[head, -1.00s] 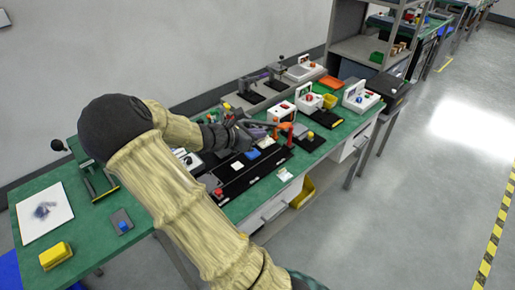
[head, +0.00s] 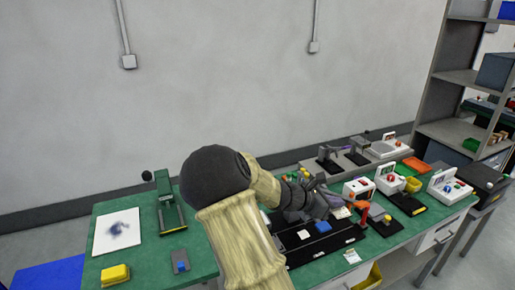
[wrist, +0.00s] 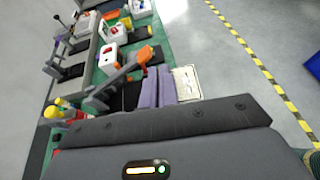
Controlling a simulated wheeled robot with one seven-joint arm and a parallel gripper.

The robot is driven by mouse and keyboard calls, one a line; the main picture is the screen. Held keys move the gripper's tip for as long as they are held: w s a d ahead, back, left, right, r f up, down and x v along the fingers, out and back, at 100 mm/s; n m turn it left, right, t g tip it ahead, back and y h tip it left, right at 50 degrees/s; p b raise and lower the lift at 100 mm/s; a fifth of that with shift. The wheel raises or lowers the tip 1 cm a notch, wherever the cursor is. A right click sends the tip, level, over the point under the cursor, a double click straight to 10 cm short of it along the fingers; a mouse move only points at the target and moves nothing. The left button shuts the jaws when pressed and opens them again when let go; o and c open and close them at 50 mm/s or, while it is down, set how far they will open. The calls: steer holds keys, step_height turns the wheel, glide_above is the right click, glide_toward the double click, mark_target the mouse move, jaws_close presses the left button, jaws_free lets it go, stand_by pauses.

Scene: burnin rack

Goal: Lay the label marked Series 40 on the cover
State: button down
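My gripper (head: 328,202) is over the black tray (head: 318,248) on the green bench in the head view. In the wrist view its two purple-grey fingers (wrist: 158,88) lie close together with a narrow dark gap; whether anything thin is between them cannot be told. A white printed card (wrist: 187,83) shows just right of the fingers. In the head view, a white printed card (head: 351,257) lies on the bench front, and small white pieces (head: 303,234) and (head: 341,212) are near a blue block (head: 323,226). No Series 40 marking is legible, and I cannot identify the cover.
An orange-handled tool (head: 365,213) stands right of the tray. White devices (head: 357,188) line the bench's right side. A green press (head: 168,205), a white sheet (head: 117,230) and a yellow block (head: 115,274) are at left. Shelving (head: 455,105) rises at right.

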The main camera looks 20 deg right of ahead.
step_height(320, 180, up, 10)
steer(key=p, duration=1)
